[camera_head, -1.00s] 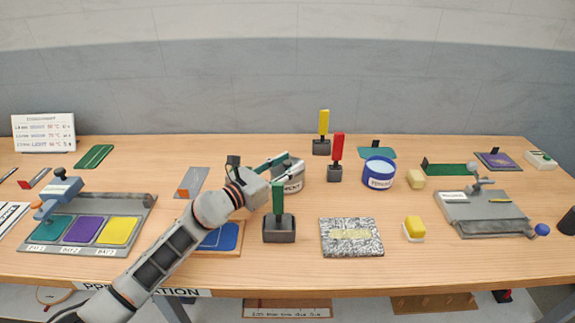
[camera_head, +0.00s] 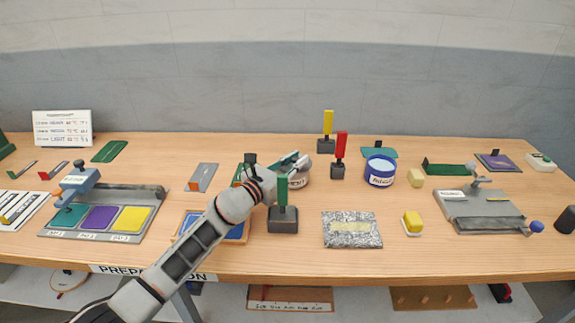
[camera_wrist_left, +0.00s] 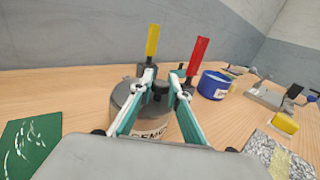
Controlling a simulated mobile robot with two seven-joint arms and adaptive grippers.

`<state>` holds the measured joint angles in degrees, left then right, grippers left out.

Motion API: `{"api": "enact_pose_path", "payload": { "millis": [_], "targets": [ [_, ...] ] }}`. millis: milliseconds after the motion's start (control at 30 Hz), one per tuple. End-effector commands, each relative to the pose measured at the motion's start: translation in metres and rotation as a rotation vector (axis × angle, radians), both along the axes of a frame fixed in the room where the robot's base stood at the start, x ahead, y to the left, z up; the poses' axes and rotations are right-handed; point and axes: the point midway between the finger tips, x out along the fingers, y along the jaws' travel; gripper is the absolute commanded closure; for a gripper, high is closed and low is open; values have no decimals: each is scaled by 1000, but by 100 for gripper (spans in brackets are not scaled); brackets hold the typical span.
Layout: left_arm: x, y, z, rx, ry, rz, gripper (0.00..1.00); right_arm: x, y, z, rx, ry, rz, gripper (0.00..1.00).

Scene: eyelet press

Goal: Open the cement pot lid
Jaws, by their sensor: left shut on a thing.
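The cement pot (camera_head: 299,181) is a short pale pot with a grey lid and a label, standing mid-table and partly hidden by my left gripper (camera_head: 297,160). In the left wrist view the pot's grey lid (camera_wrist_left: 122,93) sits on top, with a dark knob (camera_wrist_left: 160,87) at its middle. My left gripper (camera_wrist_left: 161,82) has its teal fingers shut on the knob from above. The pot's label (camera_wrist_left: 152,133) shows between the fingers. My right gripper is not in view.
A green-handled tool in a dark block (camera_head: 283,219) stands close in front of the pot. Yellow (camera_head: 327,125) and red (camera_head: 340,148) upright handles stand behind it. A blue-and-white pot (camera_head: 380,173) is to the right.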

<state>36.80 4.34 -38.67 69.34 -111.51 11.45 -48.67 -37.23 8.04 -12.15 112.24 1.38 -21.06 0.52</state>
Motion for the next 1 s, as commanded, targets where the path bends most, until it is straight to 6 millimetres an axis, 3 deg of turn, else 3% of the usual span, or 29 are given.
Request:
{"api": "enact_pose_path", "payload": {
  "millis": [400,433,500,1000],
  "targets": [
    [3,-5,0,1,1,5,100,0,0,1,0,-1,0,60],
    [3,-5,0,1,1,5,79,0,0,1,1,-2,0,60],
    [3,-5,0,1,1,5,67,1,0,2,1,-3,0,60],
    [-6,1,-1,-3,1,2,67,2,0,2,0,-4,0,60]
  ]
}}
